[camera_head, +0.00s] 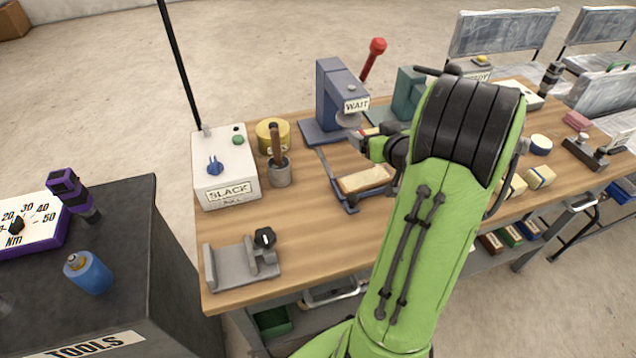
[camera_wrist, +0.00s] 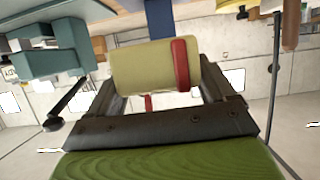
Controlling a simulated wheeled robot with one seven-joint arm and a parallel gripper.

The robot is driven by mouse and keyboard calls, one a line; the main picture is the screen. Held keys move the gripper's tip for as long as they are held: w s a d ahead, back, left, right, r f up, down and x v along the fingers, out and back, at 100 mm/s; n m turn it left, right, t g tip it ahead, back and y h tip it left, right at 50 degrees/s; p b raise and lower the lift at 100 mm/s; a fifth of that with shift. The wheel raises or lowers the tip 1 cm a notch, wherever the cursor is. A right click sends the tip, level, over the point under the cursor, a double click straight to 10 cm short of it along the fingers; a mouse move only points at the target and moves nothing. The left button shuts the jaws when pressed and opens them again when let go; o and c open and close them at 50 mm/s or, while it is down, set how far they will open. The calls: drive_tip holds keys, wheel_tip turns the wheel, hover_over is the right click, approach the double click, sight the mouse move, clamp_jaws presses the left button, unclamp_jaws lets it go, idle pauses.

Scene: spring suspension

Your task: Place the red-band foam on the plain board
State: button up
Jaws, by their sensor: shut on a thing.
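My gripper (camera_head: 368,142) is shut on the red-band foam (camera_wrist: 145,66), a cream block with a red band (camera_wrist: 181,64) near its right end in the wrist view. In the head view the foam is mostly hidden by my gripper, with a small red patch showing. A light, plain-topped board (camera_head: 365,179) sits in a dark blue frame on the wooden bench. My gripper is above and behind this board in the head view, with the foam apart from it.
A blue press (camera_head: 337,95) with a WAIT sign and red-knobbed lever stands behind. A SLACK box (camera_head: 224,165), yellow tin (camera_head: 272,135) and grey clamp (camera_head: 238,263) stand left. Cream foam blocks (camera_head: 540,177) lie to the right. The bench front between clamp and frame is clear.

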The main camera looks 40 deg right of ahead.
sight(365, 178)
wheel_tip(365, 178, down, 10)
drive_tip(key=b, duration=0.3)
drive_tip(key=shift+f+b, duration=0.15)
drive_tip(key=shift+b, duration=0.25)
drive_tip(key=shift+a, duration=0.1)
drive_tip(key=o, duration=0.9)
drive_tip(key=shift+c, duration=0.2)
drive_tip(key=shift+s+r, duration=0.1)
drive_tip(key=shift+r, duration=0.2)
drive_tip(key=b+v, duration=0.3)
drive_tip(key=v, duration=0.8)
drive_tip(key=shift+s, duration=0.3)
